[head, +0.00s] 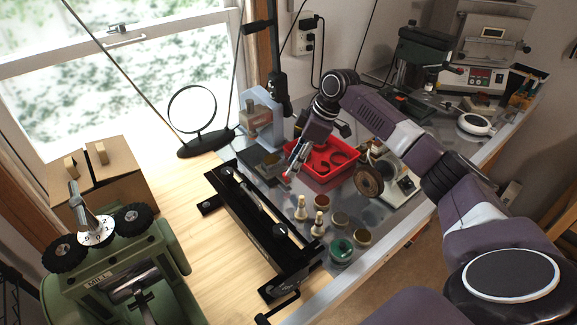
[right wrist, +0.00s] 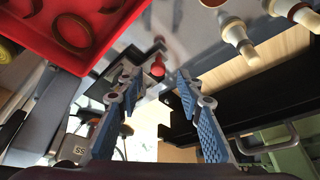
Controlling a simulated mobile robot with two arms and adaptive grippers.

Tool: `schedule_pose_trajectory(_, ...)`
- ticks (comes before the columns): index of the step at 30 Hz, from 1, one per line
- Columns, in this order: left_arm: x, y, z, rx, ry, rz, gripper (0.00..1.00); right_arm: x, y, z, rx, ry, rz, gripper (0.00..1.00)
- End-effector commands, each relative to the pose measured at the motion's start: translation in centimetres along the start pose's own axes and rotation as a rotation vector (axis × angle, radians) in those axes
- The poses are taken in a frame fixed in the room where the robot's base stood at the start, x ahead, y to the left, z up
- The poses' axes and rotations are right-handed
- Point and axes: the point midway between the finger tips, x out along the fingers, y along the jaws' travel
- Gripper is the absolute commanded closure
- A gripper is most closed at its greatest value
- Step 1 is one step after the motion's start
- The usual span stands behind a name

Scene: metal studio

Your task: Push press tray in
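A light blue press (head: 262,112) stands at the back of the bench, beside the window. A dark, flat press tray (head: 268,166) extends from its foot toward the front. A small red knob (right wrist: 157,68) shows between my fingers in the right wrist view, and it seems to be on the tray's front. My right gripper (head: 290,171) is close to this knob in the head view, pointing down at the tray's near right corner. Its blue-padded fingers (right wrist: 158,84) are apart with nothing gripped. Contact with the knob cannot be told. My left gripper is not in view.
A red bin (head: 342,172) with dark rings lies right of the tray. A long black metal frame (head: 262,218) stands in front. Pale figurines (head: 301,209) and small round tins (head: 340,219) stand near it. A green mill (head: 125,275) is at the front left.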

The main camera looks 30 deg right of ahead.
Motion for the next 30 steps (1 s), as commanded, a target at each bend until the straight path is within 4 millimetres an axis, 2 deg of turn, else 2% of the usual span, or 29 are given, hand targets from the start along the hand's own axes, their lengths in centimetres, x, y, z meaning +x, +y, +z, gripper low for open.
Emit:
schedule_pose_trajectory(3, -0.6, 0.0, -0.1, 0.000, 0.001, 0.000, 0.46, 1.7, -0.1, -0.1, 0.001, -0.001, -0.002, 0.66)
schedule_pose_trajectory(7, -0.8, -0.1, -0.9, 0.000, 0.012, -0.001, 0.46, 2.9, 0.0, 0.0, 0.001, 0.000, 0.000, 0.66)
schedule_pose_trajectory(12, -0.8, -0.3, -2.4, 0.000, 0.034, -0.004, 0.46, 3.4, 0.0, 0.0, 0.000, 0.000, 0.001, 0.66)
schedule_pose_trajectory(17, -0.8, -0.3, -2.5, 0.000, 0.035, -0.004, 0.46, 3.4, 0.0, 0.0, 0.000, 0.000, 0.001, 0.66)
schedule_pose_trajectory(26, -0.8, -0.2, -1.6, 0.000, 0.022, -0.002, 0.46, 3.3, 0.0, 0.0, 0.000, 0.000, 0.001, 0.99)
schedule_pose_trajectory(30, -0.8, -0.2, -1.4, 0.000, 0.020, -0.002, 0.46, 3.3, 0.0, 0.0, 0.000, 0.000, 0.001, 1.00)
